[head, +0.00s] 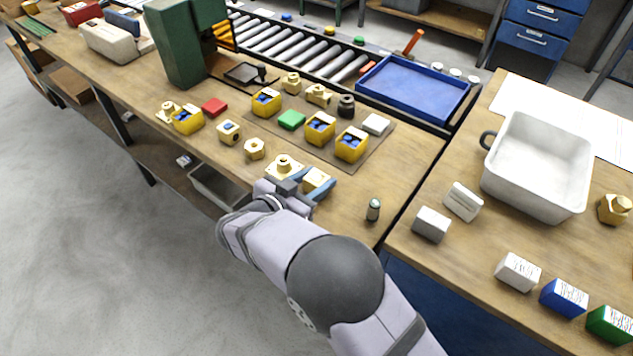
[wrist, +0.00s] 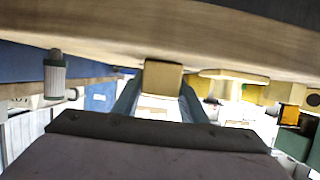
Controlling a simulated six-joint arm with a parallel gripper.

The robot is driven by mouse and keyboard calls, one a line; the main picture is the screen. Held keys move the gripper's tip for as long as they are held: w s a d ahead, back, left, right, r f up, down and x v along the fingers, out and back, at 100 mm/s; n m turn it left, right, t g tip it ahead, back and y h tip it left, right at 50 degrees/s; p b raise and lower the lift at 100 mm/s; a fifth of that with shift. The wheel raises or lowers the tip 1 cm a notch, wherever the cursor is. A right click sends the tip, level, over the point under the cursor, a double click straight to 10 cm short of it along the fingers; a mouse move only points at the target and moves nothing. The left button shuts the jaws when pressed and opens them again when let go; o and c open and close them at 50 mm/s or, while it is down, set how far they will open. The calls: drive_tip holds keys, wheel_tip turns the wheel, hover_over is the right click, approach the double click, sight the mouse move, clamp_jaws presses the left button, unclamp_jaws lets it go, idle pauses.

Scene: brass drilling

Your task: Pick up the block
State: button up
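A small brass-coloured block (head: 316,179) sits on the wooden bench near its front edge. My gripper (head: 309,184) reaches in low over that edge, its blue fingers spread on either side of the block. In the wrist view the block (wrist: 163,76) shows between the tips of my gripper (wrist: 161,84). The fingers look open around it; whether either finger touches it cannot be told. A brass flanged fitting (head: 284,167) stands just left of the block in the head view.
Hex brass pieces (head: 254,149) and yellow boxes (head: 351,145) stand behind and left. A small grey-green cylinder (head: 373,210) stands to the right. A green drill press (head: 180,45), blue tray (head: 413,88) and white bin (head: 538,166) are farther off. Bench between block and cylinder is clear.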

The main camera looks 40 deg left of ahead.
sight(317, 176)
drive_tip(key=shift+r, duration=0.15)
clamp_jaws()
drive_tip(key=shift+r, duration=0.1)
drive_tip(key=shift+r, duration=0.25)
wheel_tip(317, 176, up, 9)
drive_tip(key=shift+r+b, duration=0.15)
drive_tip(key=shift+b, duration=0.7)
drive_tip(key=shift+w, duration=0.1)
